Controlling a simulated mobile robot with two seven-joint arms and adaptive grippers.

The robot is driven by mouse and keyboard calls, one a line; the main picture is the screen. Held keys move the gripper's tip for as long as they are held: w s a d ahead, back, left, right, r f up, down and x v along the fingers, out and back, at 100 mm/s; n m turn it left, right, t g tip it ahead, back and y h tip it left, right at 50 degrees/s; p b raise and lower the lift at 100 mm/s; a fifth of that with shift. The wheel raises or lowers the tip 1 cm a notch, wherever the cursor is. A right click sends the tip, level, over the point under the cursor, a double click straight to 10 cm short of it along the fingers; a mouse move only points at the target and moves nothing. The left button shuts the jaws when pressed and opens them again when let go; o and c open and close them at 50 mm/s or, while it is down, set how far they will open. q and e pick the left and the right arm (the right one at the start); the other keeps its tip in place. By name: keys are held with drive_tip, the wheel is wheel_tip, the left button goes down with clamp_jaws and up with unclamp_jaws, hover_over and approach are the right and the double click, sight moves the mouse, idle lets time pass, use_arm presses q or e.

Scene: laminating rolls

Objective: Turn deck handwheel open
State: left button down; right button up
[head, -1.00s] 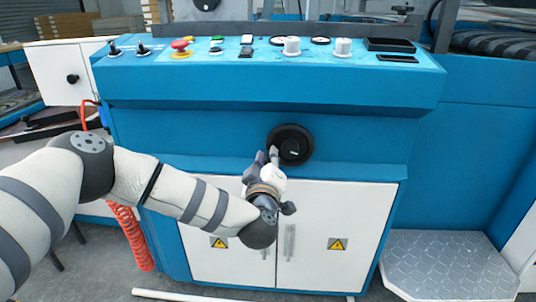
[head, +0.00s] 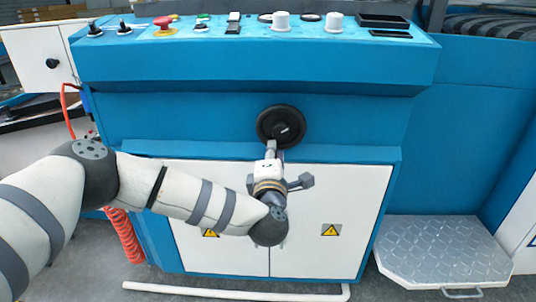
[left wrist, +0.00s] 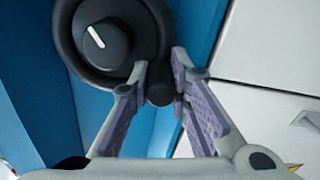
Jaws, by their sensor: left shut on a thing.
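The deck handwheel (head: 284,120) is a round black wheel on the blue front of the machine, above the white doors. In the left wrist view the handwheel (left wrist: 66,30) shows a hub with a white line and a small black handle (left wrist: 159,94) at its rim. My left gripper (head: 271,147) is at the lower left edge of the wheel. In the left wrist view my left gripper (left wrist: 160,78) has its two purple-padded fingers on either side of the handle, shut on it. Part of the rim is hidden behind the fingers. My right gripper is not in view.
Above is a control panel (head: 200,34) with a red emergency button (head: 164,21) and white knobs. White cabinet doors (head: 325,200) are below the wheel. A metal step plate (head: 437,248) is at the right. A red coiled hose (head: 124,235) hangs at the left.

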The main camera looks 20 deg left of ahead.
use_arm(q)
drive_tip(key=shift+w+d+f+n+b, duration=0.15)
drive_tip(key=shift+d+n+b, duration=0.4)
drive_tip(key=shift+n, duration=0.8)
drive_tip(key=shift+w+d+r+n+b, duration=0.15)
drive_tip(key=shift+d+n+b, duration=0.25)
drive_tip(key=shift+d+n, duration=0.7)
drive_tip(key=shift+w+d+f+n+b, duration=0.15)
drive_tip(key=shift+d+n+b, duration=0.25)
drive_tip(key=shift+n, duration=1.25)
drive_tip(key=c, duration=1.8)
unclamp_jaws()
drive_tip(key=shift+r, duration=0.2)
approach(290, 147)
drive_tip(key=v, duration=0.5)
drive_tip(key=shift+s, duration=0.15)
